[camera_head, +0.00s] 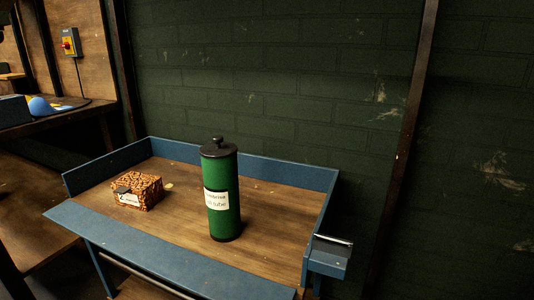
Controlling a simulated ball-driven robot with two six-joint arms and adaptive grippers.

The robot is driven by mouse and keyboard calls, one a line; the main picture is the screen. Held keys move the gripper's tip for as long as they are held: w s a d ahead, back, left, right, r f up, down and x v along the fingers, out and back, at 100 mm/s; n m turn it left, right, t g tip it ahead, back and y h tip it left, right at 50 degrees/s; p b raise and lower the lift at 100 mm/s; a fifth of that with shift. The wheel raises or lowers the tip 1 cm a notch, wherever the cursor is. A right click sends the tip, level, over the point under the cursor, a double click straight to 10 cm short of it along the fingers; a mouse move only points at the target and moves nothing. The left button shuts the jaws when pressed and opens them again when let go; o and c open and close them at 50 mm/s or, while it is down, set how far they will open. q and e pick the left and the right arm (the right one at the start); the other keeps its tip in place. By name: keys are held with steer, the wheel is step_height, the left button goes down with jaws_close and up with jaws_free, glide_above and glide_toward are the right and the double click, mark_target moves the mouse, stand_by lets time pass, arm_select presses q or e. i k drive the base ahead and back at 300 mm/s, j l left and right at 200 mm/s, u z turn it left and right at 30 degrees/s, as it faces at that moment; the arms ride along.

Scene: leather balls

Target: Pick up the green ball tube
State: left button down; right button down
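The green ball tube (222,218) stands upright on the wooden top of a blue-edged workbench. It is a tall green cylinder with a black knobbed lid, a black base ring and a white label facing left of centre. Nothing touches it. Neither of my grippers shows in the head view.
A small brown patterned box (138,192) with a white label sits left of the tube. The bench (270,171) has a raised blue rim along its back and sides, and a small blue bracket (328,258) at its right. A dark green brick wall (250,70) stands close behind.

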mark_target(220, 177)
steer(key=j, duration=0.35)
steer(key=i+j+u, duration=0.1)
steer(key=j, duration=0.3)
steer(key=i+j, duration=0.1)
steer(key=j, duration=0.25)
steer(key=i+j+u, duration=0.1)
steer(key=j, duration=0.3)
